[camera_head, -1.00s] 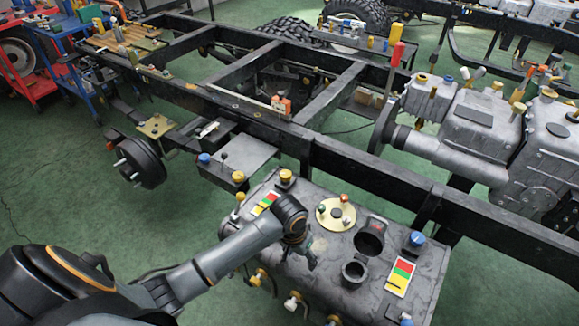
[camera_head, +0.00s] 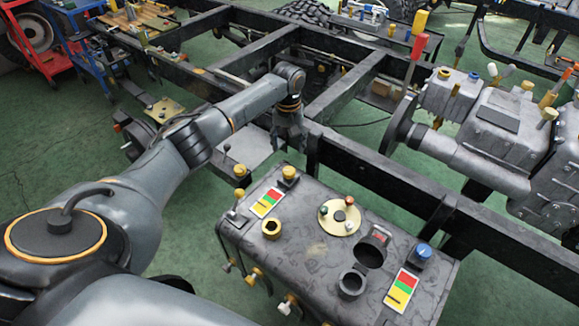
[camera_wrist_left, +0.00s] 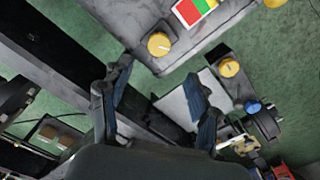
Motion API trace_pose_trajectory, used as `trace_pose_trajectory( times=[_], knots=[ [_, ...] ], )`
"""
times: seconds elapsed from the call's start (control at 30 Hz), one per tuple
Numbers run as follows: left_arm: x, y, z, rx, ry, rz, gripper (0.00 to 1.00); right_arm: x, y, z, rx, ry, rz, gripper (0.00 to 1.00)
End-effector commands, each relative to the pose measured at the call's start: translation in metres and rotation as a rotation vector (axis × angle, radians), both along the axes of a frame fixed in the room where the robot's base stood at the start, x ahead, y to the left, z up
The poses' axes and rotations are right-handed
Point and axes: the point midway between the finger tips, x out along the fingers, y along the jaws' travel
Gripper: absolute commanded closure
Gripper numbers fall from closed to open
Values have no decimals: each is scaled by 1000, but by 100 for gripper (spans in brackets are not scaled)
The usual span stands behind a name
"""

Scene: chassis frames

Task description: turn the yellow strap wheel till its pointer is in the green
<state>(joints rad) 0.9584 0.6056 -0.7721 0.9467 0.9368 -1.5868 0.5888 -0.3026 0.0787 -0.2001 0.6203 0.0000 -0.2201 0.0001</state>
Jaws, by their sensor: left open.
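A yellow wheel-like knob (camera_head: 289,172) stands on the far left corner of the grey tank (camera_head: 320,240), beside a red, yellow and green card (camera_head: 266,203). This knob also shows in the left wrist view (camera_wrist_left: 158,44), just beyond my fingertips. Another yellow knob (camera_head: 239,170) stands on a grey plate left of the tank. I cannot tell which knob is the strap wheel, and no pointer reading is clear. My left gripper (camera_head: 288,146) is open and empty, pointing down above the frame rail beside the tank; its spread fingers show in the wrist view (camera_wrist_left: 158,72). My right gripper is out of view.
A yellow hexagonal fitting (camera_head: 271,228), a cream disc (camera_head: 339,216), open black ports (camera_head: 352,282) and a blue knob (camera_head: 424,251) crowd the tank top. A second colour card (camera_head: 401,290) lies at its right. The dark chassis rail (camera_head: 380,180) runs behind the tank.

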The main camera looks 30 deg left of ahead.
Motion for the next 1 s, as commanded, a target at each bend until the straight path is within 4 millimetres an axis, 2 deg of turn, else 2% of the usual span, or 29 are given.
trace_pose_trajectory(
  times=[0.03, 0.2, 0.43, 0.6, 0.93, 1.0],
  knots=[
    [-1, 0, -12, 0, 4, 1, 39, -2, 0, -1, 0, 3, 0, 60],
    [-1, 0, -50, 0, 4, 0, 39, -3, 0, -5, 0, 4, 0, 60],
    [0, -1, -90, 0, 2, 0, 39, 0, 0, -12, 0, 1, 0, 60],
    [0, 0, -103, 0, -1, -1, 39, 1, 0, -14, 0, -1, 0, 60],
    [0, 0, -105, 1, -2, -2, 39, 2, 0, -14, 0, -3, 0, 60],
    [0, 0, -105, 0, -1, -2, 53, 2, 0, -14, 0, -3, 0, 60]
  ],
)
